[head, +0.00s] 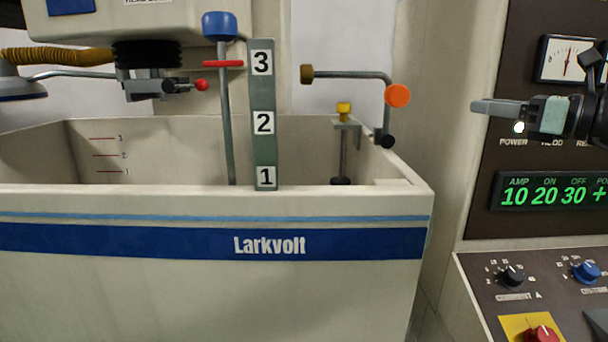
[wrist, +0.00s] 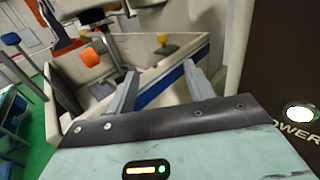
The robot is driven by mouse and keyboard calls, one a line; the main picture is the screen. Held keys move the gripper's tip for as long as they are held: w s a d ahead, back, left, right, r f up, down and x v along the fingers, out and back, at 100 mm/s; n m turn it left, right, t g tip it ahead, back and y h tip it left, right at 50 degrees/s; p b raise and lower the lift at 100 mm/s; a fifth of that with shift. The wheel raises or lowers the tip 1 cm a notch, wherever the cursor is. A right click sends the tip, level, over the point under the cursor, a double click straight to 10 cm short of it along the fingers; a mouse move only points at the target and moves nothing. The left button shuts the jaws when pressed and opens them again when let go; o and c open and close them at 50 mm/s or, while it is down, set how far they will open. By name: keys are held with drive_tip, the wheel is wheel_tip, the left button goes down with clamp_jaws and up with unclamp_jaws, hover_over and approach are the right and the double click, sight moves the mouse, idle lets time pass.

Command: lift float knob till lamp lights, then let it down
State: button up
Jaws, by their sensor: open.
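A small yellow knob (head: 344,108) tops a thin upright stem in a bracket inside the tank's right end, with a dark float (head: 341,181) at its foot. The knob also shows in the wrist view (wrist: 162,38), beyond my fingers. My gripper (head: 478,107) is open and empty, right of the tank in front of the control panel, its fingers pointing left. In the wrist view both fingers (wrist: 160,68) stand apart with nothing between. The power lamp (head: 519,127) glows white just below my gripper. My gripper hides part of the lamp row beside it.
The tank wall (head: 120,285) stands in front of the knob. An orange-ended bent pipe (head: 397,95) rises close right of it. A numbered scale (head: 263,120) and a blue-topped rod (head: 220,26) stand to its left. A panel with dials (head: 513,275) lies below right.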

drive_tip(key=s+a+f+n+g+h, duration=0.25)
drive_tip(key=s+f+n+g, duration=0.2)
drive_tip(key=f, duration=0.45)
drive_tip(key=s+a+f+n+g+h, duration=0.25)
drive_tip(key=s+f+n+g, duration=0.2)
drive_tip(key=f, duration=0.55)
drive_tip(key=s+d+f+n+g+h, duration=0.1)
drive_tip(key=s+d+f+n+h, duration=0.3)
drive_tip(key=n, duration=0.5)
drive_tip(key=s+d+f+n+h, duration=0.1)
drive_tip(key=s+f+n+h, duration=0.4)
drive_tip(key=n, duration=0.4)
drive_tip(key=s+a+f+n+g+y+b, duration=0.1)
drive_tip(key=s+a+n, duration=0.3)
drive_tip(key=a, duration=0.5)
drive_tip(key=s+a+f+n+g+b, duration=0.1)
drive_tip(key=s+a+n+b, duration=0.1)
drive_tip(key=s+a, duration=0.6)
drive_tip(key=shift+s+a+n+g+y, duration=0.3)
drive_tip(key=shift+a+n+g+y, duration=0.15)
drive_tip(key=shift+n, duration=0.45)
drive_tip(key=shift+f, duration=0.1)
